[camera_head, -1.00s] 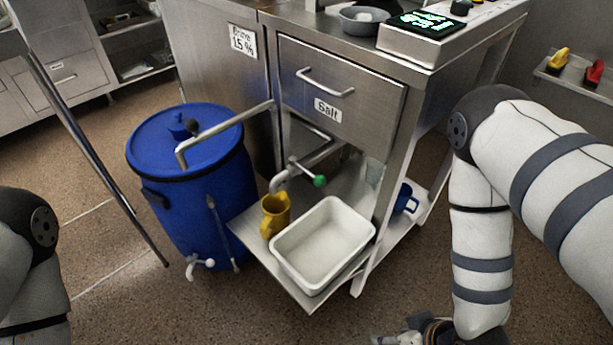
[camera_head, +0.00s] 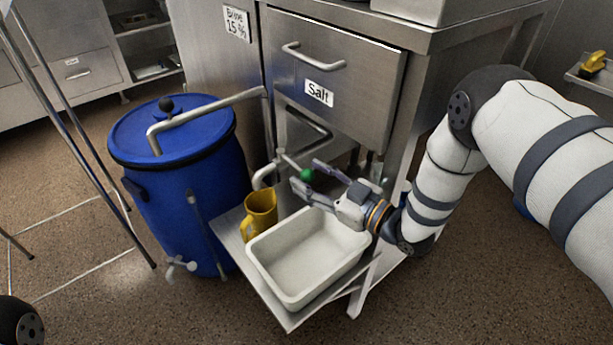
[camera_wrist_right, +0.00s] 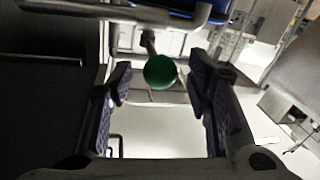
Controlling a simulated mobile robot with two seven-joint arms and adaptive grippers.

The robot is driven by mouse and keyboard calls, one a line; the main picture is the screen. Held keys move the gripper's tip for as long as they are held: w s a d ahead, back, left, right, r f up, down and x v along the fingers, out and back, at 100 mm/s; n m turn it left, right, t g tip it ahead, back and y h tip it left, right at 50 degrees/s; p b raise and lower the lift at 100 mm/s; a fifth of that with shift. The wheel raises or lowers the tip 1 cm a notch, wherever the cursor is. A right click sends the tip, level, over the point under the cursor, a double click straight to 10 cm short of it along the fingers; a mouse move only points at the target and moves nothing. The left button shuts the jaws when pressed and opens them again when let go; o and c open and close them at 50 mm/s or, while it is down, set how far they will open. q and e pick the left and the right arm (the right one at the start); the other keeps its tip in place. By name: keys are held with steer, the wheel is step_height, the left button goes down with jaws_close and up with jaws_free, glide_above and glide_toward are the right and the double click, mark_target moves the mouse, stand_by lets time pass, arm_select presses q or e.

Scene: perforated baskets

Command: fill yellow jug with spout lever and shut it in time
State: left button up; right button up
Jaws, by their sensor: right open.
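The yellow jug (camera_head: 262,208) stands upright on the low metal shelf, left of the white tub. The curved metal spout (camera_head: 265,174) ends just above the jug's mouth. Its lever ends in a green knob (camera_head: 306,174). My right gripper (camera_head: 304,175) is open, its fingers on either side of the knob. In the right wrist view the green knob (camera_wrist_right: 160,72) shows between the spread fingers, with gaps on both sides. I see no liquid stream; the jug's inside is hidden. My left gripper is out of view.
The white tub (camera_head: 262,262) sits right beside the jug, below my right gripper. A blue barrel (camera_head: 215,205) with a bent pipe stands to the left. The Salt drawer (camera_head: 335,75) and its cabinet rise behind the lever. Shelf legs stand close to my right arm.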

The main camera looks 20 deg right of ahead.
steer(key=shift+x, duration=0.85)
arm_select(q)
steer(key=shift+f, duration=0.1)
arm_select(e)
steer(key=shift+c, duration=0.3)
